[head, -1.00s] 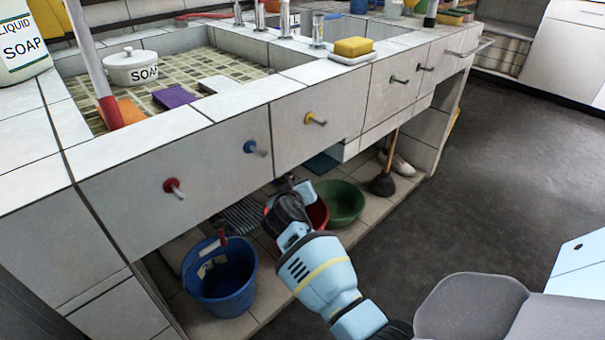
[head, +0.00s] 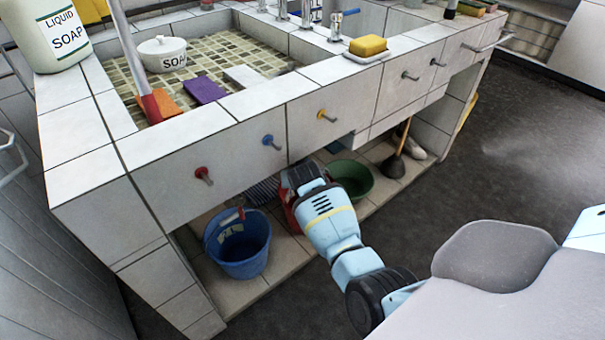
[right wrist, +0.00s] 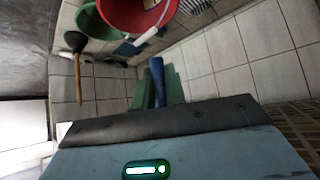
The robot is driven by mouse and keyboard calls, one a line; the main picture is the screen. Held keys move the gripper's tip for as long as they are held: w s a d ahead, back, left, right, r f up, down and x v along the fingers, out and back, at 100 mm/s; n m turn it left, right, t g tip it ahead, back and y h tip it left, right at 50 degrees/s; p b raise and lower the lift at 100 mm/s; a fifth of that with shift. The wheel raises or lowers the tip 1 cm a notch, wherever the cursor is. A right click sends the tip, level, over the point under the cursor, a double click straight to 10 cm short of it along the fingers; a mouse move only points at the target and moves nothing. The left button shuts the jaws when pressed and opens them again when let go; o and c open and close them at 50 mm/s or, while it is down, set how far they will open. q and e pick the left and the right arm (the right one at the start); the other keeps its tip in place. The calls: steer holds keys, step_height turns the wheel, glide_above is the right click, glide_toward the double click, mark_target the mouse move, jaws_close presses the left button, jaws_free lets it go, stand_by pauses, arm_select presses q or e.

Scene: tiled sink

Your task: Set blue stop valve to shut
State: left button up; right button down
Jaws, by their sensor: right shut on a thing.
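I cannot tell what this handle belongs to. My left gripper is not in view.
Under the counter are a blue bucket (head: 238,250), a green basin (head: 352,178) and a plunger (head: 394,166). A red bucket (right wrist: 135,15) is partly hidden behind my right arm in the head view. The dark floor (head: 500,185) at the right is clear.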

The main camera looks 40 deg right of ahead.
stand_by(0.3)
steer(key=c, duration=1.5)
jaws_free()
steer(key=shift+o, duration=0.2)
steer(key=shift+a+r, duration=0.1)
steer(key=s+a+p, duration=0.4)
steer(key=s+a, duration=0.2)
steer(key=s, duration=0.5)
steer(key=shift+a+r, duration=0.25)
steer(key=shift+r, duration=0.05)
